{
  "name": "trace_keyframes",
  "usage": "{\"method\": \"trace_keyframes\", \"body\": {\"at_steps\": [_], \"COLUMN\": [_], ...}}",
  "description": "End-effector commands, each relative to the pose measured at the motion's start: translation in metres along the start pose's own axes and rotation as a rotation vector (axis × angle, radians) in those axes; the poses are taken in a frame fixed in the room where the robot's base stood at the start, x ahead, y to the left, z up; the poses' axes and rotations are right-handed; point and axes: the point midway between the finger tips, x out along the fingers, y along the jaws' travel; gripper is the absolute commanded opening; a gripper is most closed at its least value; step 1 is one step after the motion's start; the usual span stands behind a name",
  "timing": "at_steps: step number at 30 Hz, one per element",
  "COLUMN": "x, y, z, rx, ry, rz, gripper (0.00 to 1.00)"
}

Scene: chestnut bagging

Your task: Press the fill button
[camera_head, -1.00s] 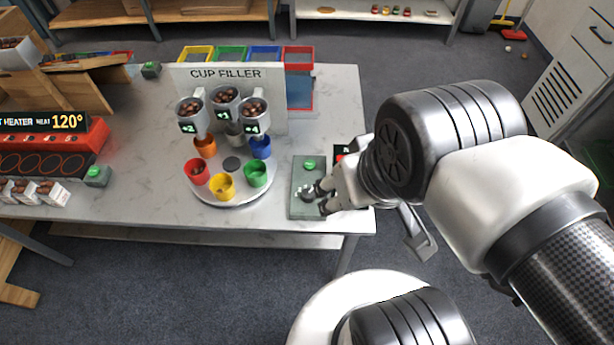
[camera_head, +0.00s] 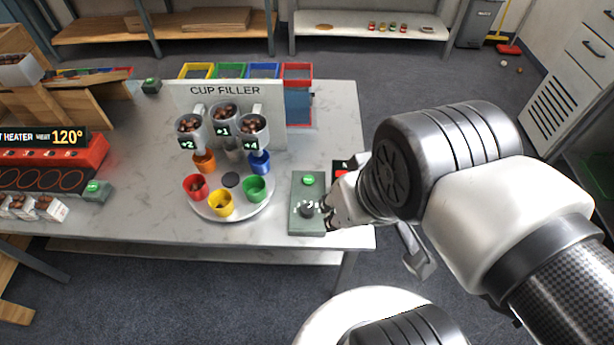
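A grey-green control box (camera_head: 296,226) lies on the table to the right of the cup filler (camera_head: 225,91). It has a lit green button (camera_head: 308,180) at its far end and a dark round knob (camera_head: 307,211) nearer me. My gripper (camera_head: 328,213) is at the box's right edge, just right of the knob, with the green button farther away and to the left. I see nothing held in it. The fingers are small and partly hidden, so their opening is unclear. The round tray (camera_head: 232,212) carries several coloured cups under the hoppers.
A dark unit with a red display (camera_head: 341,173) stands right of the box, partly behind my arm. A heater (camera_head: 45,165) and another green-button box (camera_head: 95,190) are at the left. Coloured bins (camera_head: 298,72) stand behind the filler. Bare tabletop (camera_head: 335,110) lies beyond the box.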

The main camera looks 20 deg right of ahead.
Motion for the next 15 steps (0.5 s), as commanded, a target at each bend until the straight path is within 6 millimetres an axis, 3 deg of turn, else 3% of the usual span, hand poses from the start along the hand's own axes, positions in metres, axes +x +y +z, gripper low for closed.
{"method": "trace_keyframes", "body": {"at_steps": [15], "x": [0.0000], "y": [0.0000], "z": [0.0000], "rx": [0.000], "ry": [0.000], "rz": [0.000], "gripper": [0.00]}}
